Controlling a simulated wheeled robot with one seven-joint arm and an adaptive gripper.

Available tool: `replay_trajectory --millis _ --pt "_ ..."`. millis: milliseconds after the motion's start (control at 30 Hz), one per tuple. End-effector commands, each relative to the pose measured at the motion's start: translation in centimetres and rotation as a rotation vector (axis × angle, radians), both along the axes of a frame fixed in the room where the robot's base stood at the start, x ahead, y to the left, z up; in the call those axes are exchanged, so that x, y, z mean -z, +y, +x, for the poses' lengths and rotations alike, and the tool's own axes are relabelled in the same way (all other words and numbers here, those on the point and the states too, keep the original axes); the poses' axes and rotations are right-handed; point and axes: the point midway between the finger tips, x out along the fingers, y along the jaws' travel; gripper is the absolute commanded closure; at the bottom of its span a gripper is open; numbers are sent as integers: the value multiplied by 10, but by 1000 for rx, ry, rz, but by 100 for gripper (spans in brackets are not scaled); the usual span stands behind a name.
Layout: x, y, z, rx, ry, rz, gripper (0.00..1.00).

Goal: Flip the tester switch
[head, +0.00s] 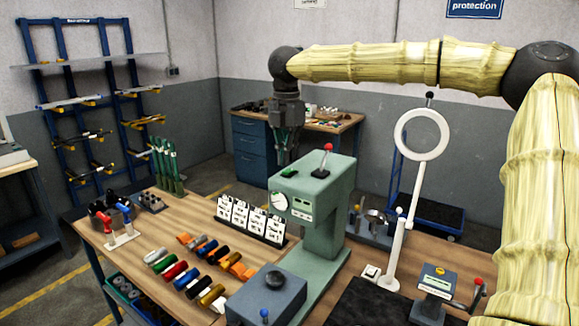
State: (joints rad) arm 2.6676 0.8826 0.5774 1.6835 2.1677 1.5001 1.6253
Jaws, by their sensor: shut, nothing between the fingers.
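A green tester (315,205), a C-shaped machine with a round dial on its front, stands on the workbench in the head view. On its top is a toggle switch (326,160) with a red knob, standing nearly upright and leaning slightly right, on a dark base plate. A green button sits beside it. My gripper (286,160) points down, shut and empty, to the left of the switch and apart from it in the picture. Its fingertips appear near the tester's top back-left edge, partly hidden; I cannot tell its exact depth.
A white ring lamp (421,135) on a stand rises right of the tester. A grey box (262,300) with a black knob and a small box (440,280) with a red-knobbed lever stand nearer. Air above the tester is open.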

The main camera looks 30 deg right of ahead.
Motion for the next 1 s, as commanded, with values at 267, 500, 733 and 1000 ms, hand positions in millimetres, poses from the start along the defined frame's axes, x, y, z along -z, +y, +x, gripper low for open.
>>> replay_trajectory --millis 267,500,733,1000 --pt "-20 0 0 0 0 0 100" --pt "-34 0 0 1 0 0 100" --pt "-42 0 0 1 0 0 100" --pt "-41 0 0 0 0 0 100"
